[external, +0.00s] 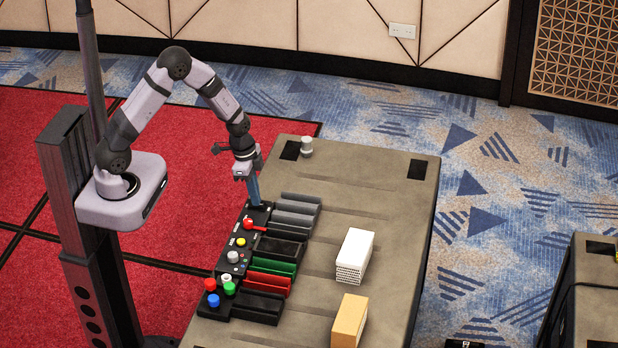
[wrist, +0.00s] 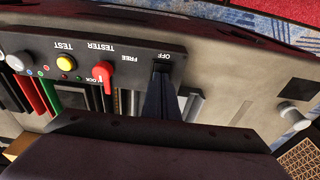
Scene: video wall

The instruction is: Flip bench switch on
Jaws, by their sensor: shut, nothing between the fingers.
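The bench switch (wrist: 161,68) is a dark piece at the end of the black control panel (wrist: 108,54), beside an "OFF" label that reads upside down in the wrist view. My gripper (wrist: 160,82) is shut and empty, with its fingertips at the switch. Contact cannot be told, and the fingers partly hide the switch, so its position is unclear. In the external view my gripper (external: 256,202) points down at the far end of the panel (external: 226,264).
On the panel are a red lever (external: 250,224), a yellow button (external: 241,242) and a grey knob (external: 233,257). Dark, green and red trays (external: 270,279) line its right side. A white box (external: 355,256) and a tan box (external: 349,321) stand further right. A grey cylinder (external: 306,147) stands at the back.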

